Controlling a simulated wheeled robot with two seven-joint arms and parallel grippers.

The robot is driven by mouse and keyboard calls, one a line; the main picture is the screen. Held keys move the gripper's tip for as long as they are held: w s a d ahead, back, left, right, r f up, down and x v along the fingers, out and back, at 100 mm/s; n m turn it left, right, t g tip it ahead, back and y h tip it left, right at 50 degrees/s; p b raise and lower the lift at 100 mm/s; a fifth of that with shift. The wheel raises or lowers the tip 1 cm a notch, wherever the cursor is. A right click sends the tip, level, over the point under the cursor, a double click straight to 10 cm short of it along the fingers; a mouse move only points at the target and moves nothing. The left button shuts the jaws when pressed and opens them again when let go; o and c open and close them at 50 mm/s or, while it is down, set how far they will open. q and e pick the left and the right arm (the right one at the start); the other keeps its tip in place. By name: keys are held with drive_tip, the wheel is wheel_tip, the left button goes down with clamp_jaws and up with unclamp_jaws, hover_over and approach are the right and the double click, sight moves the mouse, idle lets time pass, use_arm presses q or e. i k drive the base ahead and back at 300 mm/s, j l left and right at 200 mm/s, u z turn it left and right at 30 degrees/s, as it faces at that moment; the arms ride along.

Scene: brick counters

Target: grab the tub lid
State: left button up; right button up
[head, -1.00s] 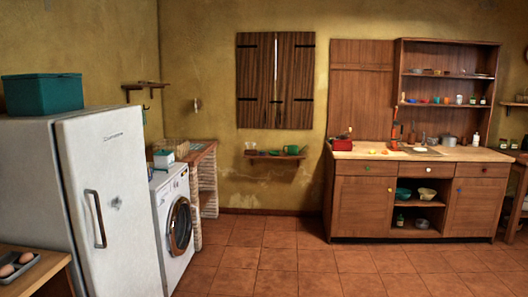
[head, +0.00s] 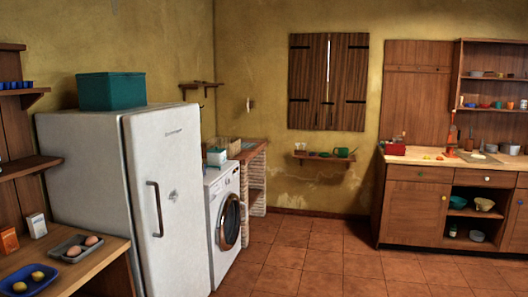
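A small white and teal tub-like box (head: 216,157) stands on top of the white washing machine (head: 222,215), right of the fridge. Neither of my grippers shows in the head view.
The white fridge (head: 90,190) stands left of the washing machine. A wooden counter (head: 95,262) at the front left holds a grey tray with eggs (head: 74,248) and a blue tray (head: 28,280). A wooden cabinet (head: 415,210) stands at the right. The tiled floor (head: 310,255) between is clear.

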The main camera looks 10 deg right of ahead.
sight(216, 150)
drive_tip(key=i+l+z, duration=0.3)
drive_tip(key=i, duration=0.35)
drive_tip(key=i+j+z, duration=0.1)
drive_tip(key=i+z, duration=0.15)
drive_tip(key=i, duration=3)
drive_tip(key=i+l+u, duration=0.1)
drive_tip(key=i, duration=0.5)
drive_tip(key=i+l+u, duration=0.1)
drive_tip(key=i, duration=0.5)
drive_tip(key=i+l+u, duration=0.1)
drive_tip(key=i, duration=0.55)
drive_tip(key=i+l+u, duration=0.2)
drive_tip(key=i+u, duration=0.2)
drive_tip(key=i+l+u, duration=0.8)
drive_tip(key=k, duration=0.05)
